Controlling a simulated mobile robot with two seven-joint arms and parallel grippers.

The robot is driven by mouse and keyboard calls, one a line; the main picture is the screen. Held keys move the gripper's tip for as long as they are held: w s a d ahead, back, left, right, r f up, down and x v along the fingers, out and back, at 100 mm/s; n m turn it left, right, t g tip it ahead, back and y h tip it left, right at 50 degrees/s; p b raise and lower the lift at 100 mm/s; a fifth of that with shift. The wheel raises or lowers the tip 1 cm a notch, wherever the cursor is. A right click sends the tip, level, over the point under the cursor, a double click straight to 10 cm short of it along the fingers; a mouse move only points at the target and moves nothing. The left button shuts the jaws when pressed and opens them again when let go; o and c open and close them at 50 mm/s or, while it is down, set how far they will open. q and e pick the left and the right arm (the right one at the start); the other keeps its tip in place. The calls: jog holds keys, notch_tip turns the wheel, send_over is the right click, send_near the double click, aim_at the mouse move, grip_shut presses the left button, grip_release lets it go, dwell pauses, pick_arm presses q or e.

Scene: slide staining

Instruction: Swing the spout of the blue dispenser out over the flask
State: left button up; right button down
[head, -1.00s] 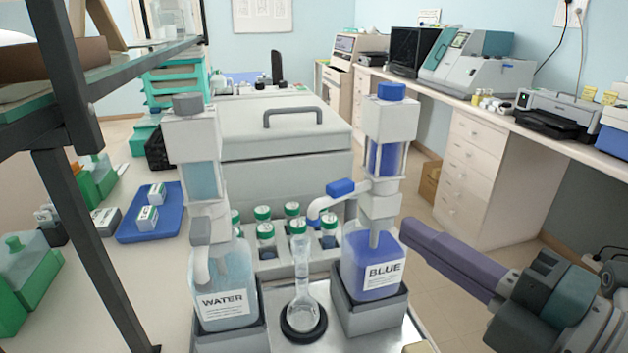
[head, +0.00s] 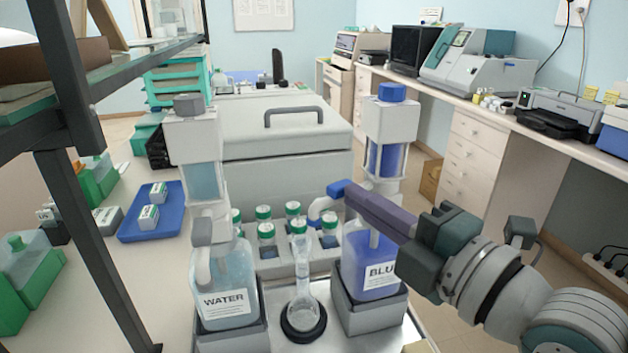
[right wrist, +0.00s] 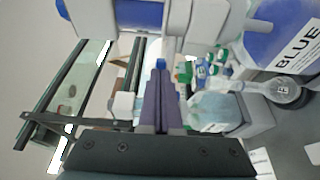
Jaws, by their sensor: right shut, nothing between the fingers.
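The blue dispenser is a bottle labelled BLUE (head: 370,275) with a white pump head (head: 390,122) and blue cap. Its white spout (head: 322,204) points left, with a blue tab (head: 338,188) on top. The spout's end shows just right of the top of the clear flask (head: 302,285), which stands on a black ring. My right gripper (head: 352,193) is shut and empty. Its long purple fingers cross in front of the dispenser, tips at the blue tab; I cannot tell if they touch. In the right wrist view the fingertips (right wrist: 160,72) point at a small blue piece. My left gripper is not in view.
A WATER dispenser (head: 222,290) stands left of the flask. Several green-capped bottles (head: 266,238) stand in a grey rack behind it. A large grey box (head: 285,145) is further back. A dark shelf frame (head: 95,240) rises at the left.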

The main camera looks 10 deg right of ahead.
aim_at(340, 194)
jog(key=shift+w+a+m+t+h+p, duration=0.4)
jog(key=shift+w+a+m+h+p, duration=0.25)
jog(key=shift+w+a+h, duration=0.4)
